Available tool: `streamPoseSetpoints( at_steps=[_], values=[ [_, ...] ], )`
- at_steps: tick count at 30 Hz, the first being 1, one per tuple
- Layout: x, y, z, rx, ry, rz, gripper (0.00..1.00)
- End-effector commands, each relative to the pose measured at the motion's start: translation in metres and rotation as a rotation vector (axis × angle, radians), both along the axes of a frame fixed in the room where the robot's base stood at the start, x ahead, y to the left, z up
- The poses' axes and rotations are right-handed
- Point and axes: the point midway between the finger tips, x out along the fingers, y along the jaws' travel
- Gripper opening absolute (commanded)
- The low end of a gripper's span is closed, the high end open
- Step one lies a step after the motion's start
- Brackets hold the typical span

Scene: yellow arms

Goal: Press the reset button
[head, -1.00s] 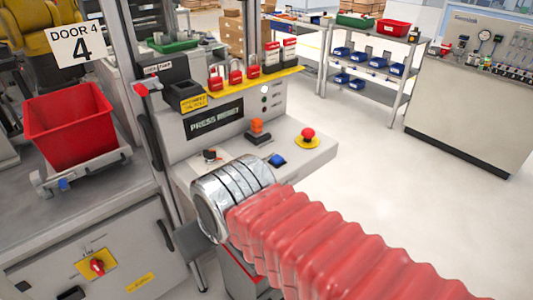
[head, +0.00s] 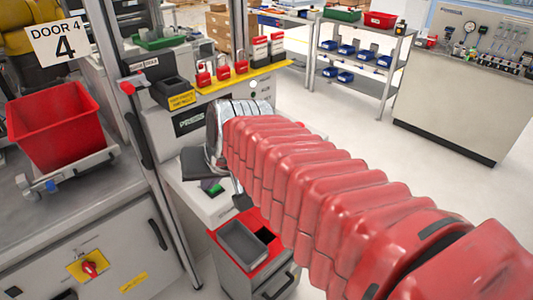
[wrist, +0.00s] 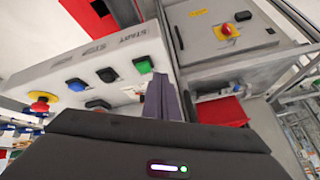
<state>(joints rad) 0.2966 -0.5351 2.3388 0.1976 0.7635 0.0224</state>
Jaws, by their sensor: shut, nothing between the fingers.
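Labels look like START and STOP; I cannot read which button is reset. My gripper (wrist: 162,84) is shut and empty, its fingers reaching over the console near the green button and the right-hand blue one. I cannot tell whether they touch anything. In the head view, my arm hides most of the console; a green button (head: 213,187) shows at its left.
In the head view, a red bin (head: 55,130) stands on the left bench. Red padlocks (head: 222,72) hang on a yellow rail behind the console. A grey bin in a red-topped cabinet (head: 243,240) stands below. Open floor lies right of my arm.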

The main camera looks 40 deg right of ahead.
Motion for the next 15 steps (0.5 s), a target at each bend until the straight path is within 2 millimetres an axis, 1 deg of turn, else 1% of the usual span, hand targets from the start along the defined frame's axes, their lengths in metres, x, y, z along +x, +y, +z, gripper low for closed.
streamPoseSetpoints(
  at_steps=[1,5,6,8,9,11,12,15],
  values=[
    [0.011,-0.018,0.003,0.023,-0.015,-0.06,0.0],
    [0.035,-0.063,0.013,0.081,-0.066,-0.205,0.0],
    [0.042,-0.078,0.016,0.098,-0.084,-0.25,0.0],
    [0.05,-0.103,0.02,0.122,-0.11,-0.319,0.0],
    [0.055,-0.12,0.022,0.137,-0.129,-0.365,0.0],
    [0.061,-0.146,0.025,0.159,-0.157,-0.434,0.0],
    [0.063,-0.164,0.027,0.171,-0.174,-0.477,0.0],
    [0.067,-0.201,0.03,0.198,-0.214,-0.57,0.0]
  ],
)
